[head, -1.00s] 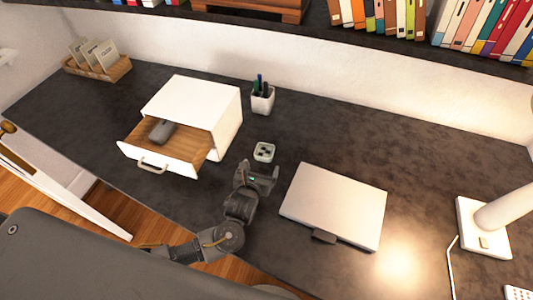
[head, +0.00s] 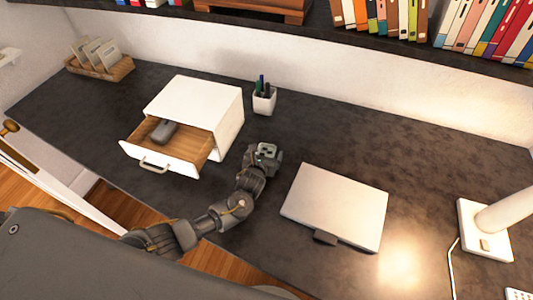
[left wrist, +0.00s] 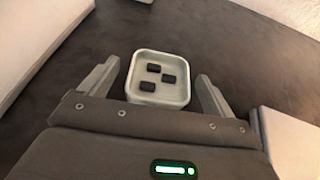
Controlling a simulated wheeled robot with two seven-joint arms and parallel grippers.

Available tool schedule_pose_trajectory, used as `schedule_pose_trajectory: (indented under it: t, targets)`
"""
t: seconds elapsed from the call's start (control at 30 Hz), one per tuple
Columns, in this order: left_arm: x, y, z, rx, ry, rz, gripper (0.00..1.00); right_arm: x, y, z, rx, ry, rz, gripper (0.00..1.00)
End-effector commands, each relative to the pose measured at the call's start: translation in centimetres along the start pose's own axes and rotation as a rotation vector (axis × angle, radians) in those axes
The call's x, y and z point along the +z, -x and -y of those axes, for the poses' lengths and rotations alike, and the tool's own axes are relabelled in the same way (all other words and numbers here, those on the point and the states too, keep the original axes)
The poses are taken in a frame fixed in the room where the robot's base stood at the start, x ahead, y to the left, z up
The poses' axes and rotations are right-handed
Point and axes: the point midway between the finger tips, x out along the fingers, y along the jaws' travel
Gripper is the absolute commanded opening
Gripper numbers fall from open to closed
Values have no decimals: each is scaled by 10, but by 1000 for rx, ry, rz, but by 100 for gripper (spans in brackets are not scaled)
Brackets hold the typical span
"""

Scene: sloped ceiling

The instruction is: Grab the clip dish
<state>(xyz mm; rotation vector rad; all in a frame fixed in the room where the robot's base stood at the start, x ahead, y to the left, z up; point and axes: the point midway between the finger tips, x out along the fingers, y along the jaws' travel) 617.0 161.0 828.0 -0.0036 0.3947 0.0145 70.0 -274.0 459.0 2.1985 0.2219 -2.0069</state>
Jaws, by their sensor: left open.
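The clip dish (left wrist: 158,92) is a small, pale square dish with 3 dark clips in it. In the left wrist view it sits on the dark desk between the two fingers of my left gripper (left wrist: 158,95), with a finger on each side. The gripper is open, and a narrow gap shows beside the dish. My right gripper is not in view.
A white drawer box (head: 195,105) with its drawer (head: 160,157) pulled out stands left of the dish. A pen cup (head: 264,104) is behind it. A closed laptop (head: 335,205) lies to the right. A lamp base (head: 484,230) stands far right.

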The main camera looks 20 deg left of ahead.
Motion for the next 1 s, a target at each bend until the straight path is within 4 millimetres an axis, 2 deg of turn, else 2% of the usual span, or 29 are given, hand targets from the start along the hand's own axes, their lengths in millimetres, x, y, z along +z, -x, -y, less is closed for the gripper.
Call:
schedule_pose_trajectory:
  t: [0.23, 0.27, 0.63, 1.0]
  targets:
    - [0, -2, 0, 0, 0, 0, 89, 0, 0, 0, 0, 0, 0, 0]
    - [0, -2, 0, 0, 0, 0, 86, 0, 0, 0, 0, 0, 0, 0]
    - [0, -2, 0, 0, -1, 0, 39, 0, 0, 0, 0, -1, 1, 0]
    - [7, 0, 0, 0, 0, 3, 39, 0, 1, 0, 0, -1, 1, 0]
